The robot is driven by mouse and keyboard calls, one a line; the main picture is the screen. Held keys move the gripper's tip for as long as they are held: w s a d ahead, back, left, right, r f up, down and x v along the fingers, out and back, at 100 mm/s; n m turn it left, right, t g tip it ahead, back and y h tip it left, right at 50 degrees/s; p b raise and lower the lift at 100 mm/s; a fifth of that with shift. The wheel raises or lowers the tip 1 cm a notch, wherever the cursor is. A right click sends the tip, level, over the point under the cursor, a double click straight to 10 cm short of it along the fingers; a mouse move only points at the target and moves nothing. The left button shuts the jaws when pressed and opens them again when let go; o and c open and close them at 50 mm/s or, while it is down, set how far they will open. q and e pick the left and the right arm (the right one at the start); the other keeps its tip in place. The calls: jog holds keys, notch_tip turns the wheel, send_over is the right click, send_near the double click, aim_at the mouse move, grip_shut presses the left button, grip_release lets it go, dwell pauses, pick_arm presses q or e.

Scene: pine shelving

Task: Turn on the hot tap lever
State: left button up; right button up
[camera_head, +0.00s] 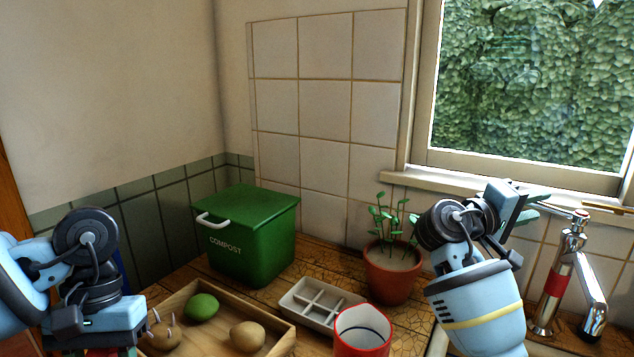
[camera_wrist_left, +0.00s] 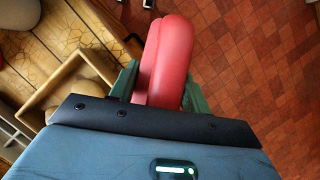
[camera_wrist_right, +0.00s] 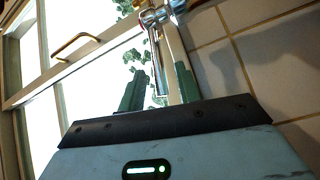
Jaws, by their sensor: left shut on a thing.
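The chrome tap (camera_head: 565,265) with a red band stands at the right of the head view. A thin lever shows at its top (camera_head: 581,213), with a small red mark. My right gripper (camera_head: 536,205) is just left of the tap's top, its fingers pointing toward it. In the right wrist view the chrome tap (camera_wrist_right: 152,16) lies beyond my two parted green fingers; contact cannot be told. My left gripper (camera_wrist_left: 158,85) is shut on a red, rounded, grooved object (camera_wrist_left: 170,60), above the floor at the counter's edge.
A potted plant (camera_head: 392,274) stands left of my right arm. A green compost bin (camera_head: 255,240), a wooden tray (camera_head: 180,296) with several vegetables, a pale divided tray (camera_head: 312,307) and a red-and-white container (camera_head: 362,338) occupy the counter. A window sill (camera_head: 480,185) runs behind the tap.

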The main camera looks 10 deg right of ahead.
aim_at(533, 206)
jog(key=shift+w+d+r, duration=0.1)
jog(key=shift+w+d, duration=0.05)
jog(key=shift+d, duration=1.6)
jog(key=shift+c, duration=0.4)
grip_shut()
